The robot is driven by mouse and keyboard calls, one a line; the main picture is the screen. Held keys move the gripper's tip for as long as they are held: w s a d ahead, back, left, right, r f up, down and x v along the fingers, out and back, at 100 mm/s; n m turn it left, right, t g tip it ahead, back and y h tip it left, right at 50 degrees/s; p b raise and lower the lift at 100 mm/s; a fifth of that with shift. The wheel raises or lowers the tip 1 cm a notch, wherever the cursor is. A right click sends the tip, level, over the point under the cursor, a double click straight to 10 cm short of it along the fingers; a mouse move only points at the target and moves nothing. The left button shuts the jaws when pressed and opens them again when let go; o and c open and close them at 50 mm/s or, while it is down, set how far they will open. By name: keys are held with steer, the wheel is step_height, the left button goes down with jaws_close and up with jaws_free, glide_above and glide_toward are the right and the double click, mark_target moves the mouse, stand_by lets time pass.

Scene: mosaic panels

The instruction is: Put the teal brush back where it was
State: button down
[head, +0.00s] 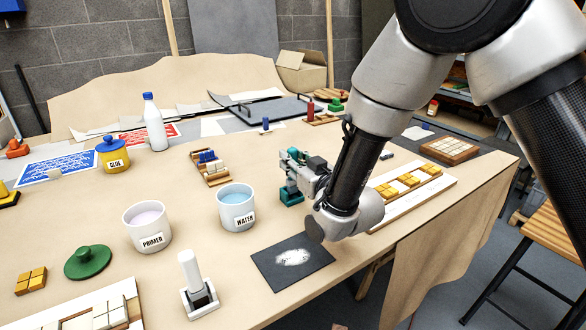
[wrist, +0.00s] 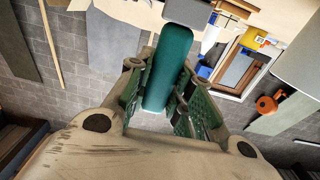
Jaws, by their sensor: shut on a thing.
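The teal brush shows in the wrist view as a long rounded teal handle (wrist: 168,72) with a grey part at its far end. It lies between the green-padded fingers of my gripper (wrist: 161,86), which are shut on it. In the head view my gripper (head: 296,166) is low over the middle right of the table, seen from the side. A teal piece (head: 291,193) shows just below the fingers; I cannot tell whether it is the brush or its stand, or whether it touches the table. My wrist hides part of this area.
The water pot (head: 237,210) and primer pot (head: 147,231) stand left of my gripper. A white handle (head: 190,269) stands upright in a holder in front. A dark sheet with white powder (head: 270,270) lies near the front edge. A white board with yellow tiles (head: 440,186) is at right.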

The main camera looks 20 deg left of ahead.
steer(key=shift+f, duration=0.95)
steer(key=shift+f, duration=0.15)
steer(key=c, duration=1.3)
jaws_free()
steer(key=v, duration=1.2)
steer(key=shift+w+r, duration=0.1)
steer(key=shift+r, duration=0.1)
